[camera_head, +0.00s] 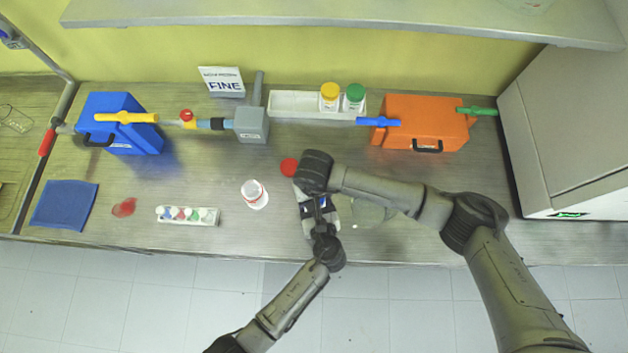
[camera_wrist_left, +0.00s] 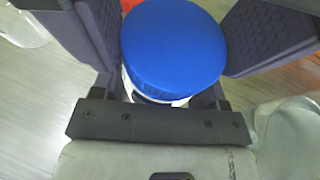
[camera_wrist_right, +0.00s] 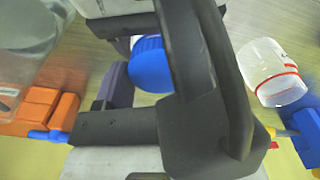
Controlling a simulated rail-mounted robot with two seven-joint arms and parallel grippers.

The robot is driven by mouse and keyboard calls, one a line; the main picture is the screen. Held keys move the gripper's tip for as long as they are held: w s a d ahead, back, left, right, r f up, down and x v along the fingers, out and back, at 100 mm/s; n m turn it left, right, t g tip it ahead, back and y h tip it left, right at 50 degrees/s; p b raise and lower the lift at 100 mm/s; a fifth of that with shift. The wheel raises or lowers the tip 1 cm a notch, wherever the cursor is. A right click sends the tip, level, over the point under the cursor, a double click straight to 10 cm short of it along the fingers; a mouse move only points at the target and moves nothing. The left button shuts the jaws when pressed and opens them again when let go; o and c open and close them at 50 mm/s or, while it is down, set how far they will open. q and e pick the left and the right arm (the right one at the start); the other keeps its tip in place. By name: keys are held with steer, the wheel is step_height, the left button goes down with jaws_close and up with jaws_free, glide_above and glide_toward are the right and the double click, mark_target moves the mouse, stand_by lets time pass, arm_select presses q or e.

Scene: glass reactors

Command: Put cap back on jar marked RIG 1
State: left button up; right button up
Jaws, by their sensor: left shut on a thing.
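A white jar with a blue cap (camera_wrist_left: 175,50) is between the fingers of my left gripper (camera_wrist_left: 172,55), which is shut on it. The blue cap also shows in the right wrist view (camera_wrist_right: 150,65). My right gripper (camera_wrist_right: 150,85) is close beside the same cap; one finger is hidden by a dark part, so I cannot tell its opening. Another white jar (camera_head: 255,196) with a red band stands open to the left; it also shows in the right wrist view (camera_wrist_right: 272,75). A red cap (camera_head: 289,167) lies on the bench. I cannot read RIG 1 on either jar.
A clear glass vessel (camera_head: 370,212) is right of my grippers. Blue (camera_head: 120,135) and orange (camera_head: 420,123) cases and a white tray (camera_head: 290,104) stand behind.

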steer(key=c, duration=0.5)
steer(key=m, duration=0.3)
steer(key=o, duration=1)
steer(key=shift+r, duration=2.25)
